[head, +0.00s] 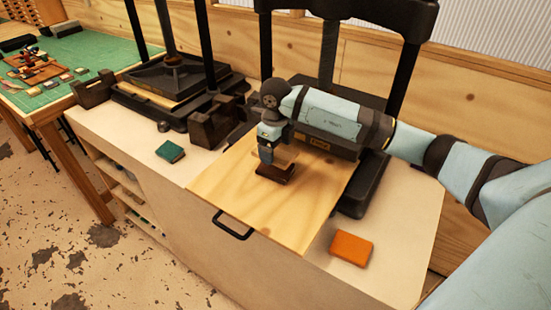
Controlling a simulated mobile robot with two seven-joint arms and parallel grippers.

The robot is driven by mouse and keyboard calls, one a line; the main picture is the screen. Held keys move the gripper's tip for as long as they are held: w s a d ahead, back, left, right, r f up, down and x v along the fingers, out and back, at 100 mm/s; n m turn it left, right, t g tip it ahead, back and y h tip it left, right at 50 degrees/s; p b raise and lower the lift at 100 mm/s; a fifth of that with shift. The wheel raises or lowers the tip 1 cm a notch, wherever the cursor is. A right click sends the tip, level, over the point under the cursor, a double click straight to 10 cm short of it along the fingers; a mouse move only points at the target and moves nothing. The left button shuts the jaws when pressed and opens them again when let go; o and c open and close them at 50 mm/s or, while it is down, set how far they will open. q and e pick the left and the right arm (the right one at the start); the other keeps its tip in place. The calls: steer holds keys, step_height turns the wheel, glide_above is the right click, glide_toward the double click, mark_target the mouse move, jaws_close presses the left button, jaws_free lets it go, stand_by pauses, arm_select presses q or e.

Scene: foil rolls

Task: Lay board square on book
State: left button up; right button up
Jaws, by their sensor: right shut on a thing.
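A small dark brown book (277,174) lies on the light plywood bed of the near press. My right gripper (266,158) points down just above it. It is shut on what looks like a small pale wooden board (286,154), whose colour blends with the plywood behind. My gripper's fingers hide part of the board. I cannot tell whether the board touches the book or is square to it. My left gripper is not in view.
The plywood bed (215,190) has a black handle (232,226) at its front. An orange book (351,248) lies right of it, a teal book (170,151) left. A second black press (175,88) stands behind left. A green mat (75,62) with small items covers another table.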

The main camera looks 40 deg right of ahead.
mark_target(276, 168)
step_height(276, 168, down, 4)
steer(key=shift+f+p, duration=0.25)
steer(key=shift+p, duration=0.1)
steer(key=shift+f, duration=0.2)
steer(key=shift+f, duration=0.1)
steer(key=o, duration=0.8)
steer(key=shift+r, duration=0.4)
step_height(276, 168, up, 12)
steer(key=shift+f+b, duration=0.2)
steer(key=shift+b, duration=0.95)
